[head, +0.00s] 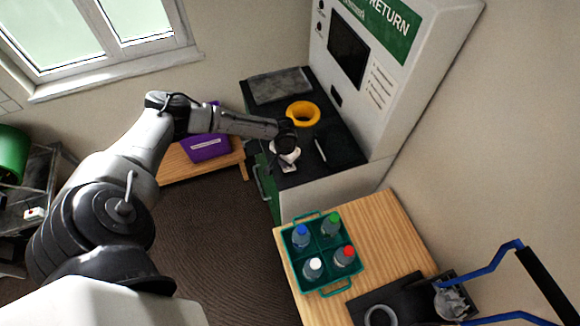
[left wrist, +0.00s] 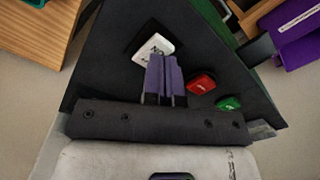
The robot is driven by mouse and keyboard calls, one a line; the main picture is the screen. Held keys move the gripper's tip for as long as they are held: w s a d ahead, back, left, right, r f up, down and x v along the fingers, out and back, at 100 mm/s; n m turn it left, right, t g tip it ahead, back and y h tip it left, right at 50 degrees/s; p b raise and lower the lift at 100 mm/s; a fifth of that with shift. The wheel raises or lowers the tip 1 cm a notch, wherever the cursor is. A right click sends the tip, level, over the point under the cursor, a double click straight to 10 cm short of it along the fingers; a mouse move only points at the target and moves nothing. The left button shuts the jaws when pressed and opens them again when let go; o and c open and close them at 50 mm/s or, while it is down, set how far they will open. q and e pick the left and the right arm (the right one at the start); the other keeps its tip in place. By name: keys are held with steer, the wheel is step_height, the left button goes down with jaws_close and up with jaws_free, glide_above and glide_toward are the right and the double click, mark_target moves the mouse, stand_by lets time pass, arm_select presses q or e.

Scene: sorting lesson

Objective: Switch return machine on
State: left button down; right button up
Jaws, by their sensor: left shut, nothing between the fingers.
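The return machine (head: 392,92) is a tall white unit with a green RETURN sign, a dark screen and a black counter in front. My left gripper (head: 287,158) is over this counter, pointing down, shut and empty. In the left wrist view its purple fingers (left wrist: 164,66) are shut together at the lower edge of a white switch plate (left wrist: 152,48) on a black base. They hide part of it, and I cannot tell whether they touch it. A red button (left wrist: 201,82) and a green button (left wrist: 229,102) lie to the right of the fingers. My right gripper is not in view.
A yellow ring (head: 303,113) and a grey slab (head: 279,86) are on the counter. A green crate (head: 334,287) with several capped bottles stands on a wooden table (head: 389,216). A purple bin (head: 207,147) is on a low bench. Blue rails (head: 493,266) rise at lower right.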

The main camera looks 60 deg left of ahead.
arm_select(q)
steer(key=shift+f, duration=0.5)
stand_by(0.5)
steer(key=shift+f+b, duration=0.45)
steer(key=shift+f, duration=0.1)
steer(key=shift+f, duration=0.25)
stand_by(0.4)
step_height(320, 180, up, 3)
steer(key=p, duration=0.3)
step_height(320, 180, up, 4)
steer(key=p, duration=0.4)
steer(key=shift+p, duration=0.3)
stand_by(0.4)
